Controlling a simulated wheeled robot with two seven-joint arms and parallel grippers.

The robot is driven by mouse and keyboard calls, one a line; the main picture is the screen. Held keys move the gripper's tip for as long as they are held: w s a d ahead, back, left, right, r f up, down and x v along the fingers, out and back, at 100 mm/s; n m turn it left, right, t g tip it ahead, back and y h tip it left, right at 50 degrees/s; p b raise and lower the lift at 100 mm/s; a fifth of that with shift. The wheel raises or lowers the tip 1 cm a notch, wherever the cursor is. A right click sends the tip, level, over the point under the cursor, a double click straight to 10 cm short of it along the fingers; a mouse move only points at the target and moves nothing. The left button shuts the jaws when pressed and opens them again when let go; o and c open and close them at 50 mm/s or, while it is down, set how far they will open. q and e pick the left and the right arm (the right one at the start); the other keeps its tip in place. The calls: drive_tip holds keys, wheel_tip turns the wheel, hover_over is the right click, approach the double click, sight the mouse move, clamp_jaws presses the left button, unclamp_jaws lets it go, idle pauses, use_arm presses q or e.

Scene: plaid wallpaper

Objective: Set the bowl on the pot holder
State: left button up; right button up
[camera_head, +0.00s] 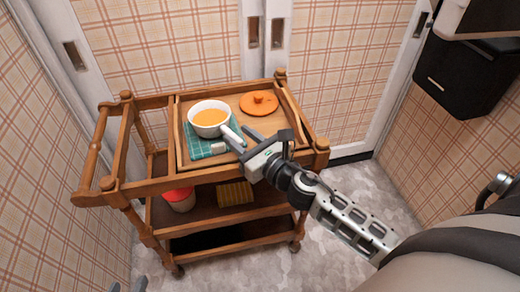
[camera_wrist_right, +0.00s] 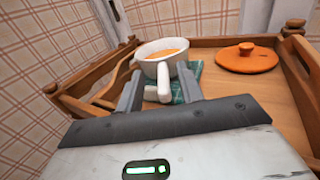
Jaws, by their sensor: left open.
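The white bowl (camera_head: 209,119) holds orange contents and has a white handle sticking out toward my right gripper. It sits upright over the teal checked pot holder (camera_head: 200,148) on the trolley's top tray; I cannot tell whether its base fully touches the cloth. It also shows in the right wrist view (camera_wrist_right: 150,52), with the pot holder (camera_wrist_right: 194,72) partly hidden behind the handle. My right gripper (camera_wrist_right: 160,90) is open, its fingers on either side of the handle with gaps visible. My left gripper (camera_head: 128,286) is open and empty at the bottom left edge, mostly out of frame.
An orange lid (camera_head: 259,103) lies on the wooden tray (camera_head: 243,165), right of the bowl. The wooden trolley (camera_head: 150,186) has raised rails and posts. A red-lidded container (camera_head: 179,198) and a yellowish item (camera_head: 235,193) are on its lower shelf. Plaid walls stand close behind.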

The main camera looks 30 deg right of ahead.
drive_tip(key=b+v, duration=0.1)
drive_tip(key=v, duration=0.6)
use_arm(q)
drive_tip(key=f, duration=0.3)
drive_tip(key=shift+w+d+g, duration=0.15)
drive_tip(key=shift+d+g, duration=0.1)
drive_tip(key=shift+g, duration=0.05)
use_arm(e)
drive_tip(key=s+a+f+m+g, duration=0.3)
drive_tip(key=s+a+f+m, duration=0.1)
drive_tip(key=m, duration=1.4)
drive_tip(key=s+a+f+m+g, duration=0.4)
drive_tip(key=s+a+f+m, duration=0.1)
drive_tip(key=m, duration=1.3)
drive_tip(key=shift+s+a+f+g+y, duration=0.35)
drive_tip(key=shift+s+a, duration=0.5)
drive_tip(key=shift+a, duration=0.35)
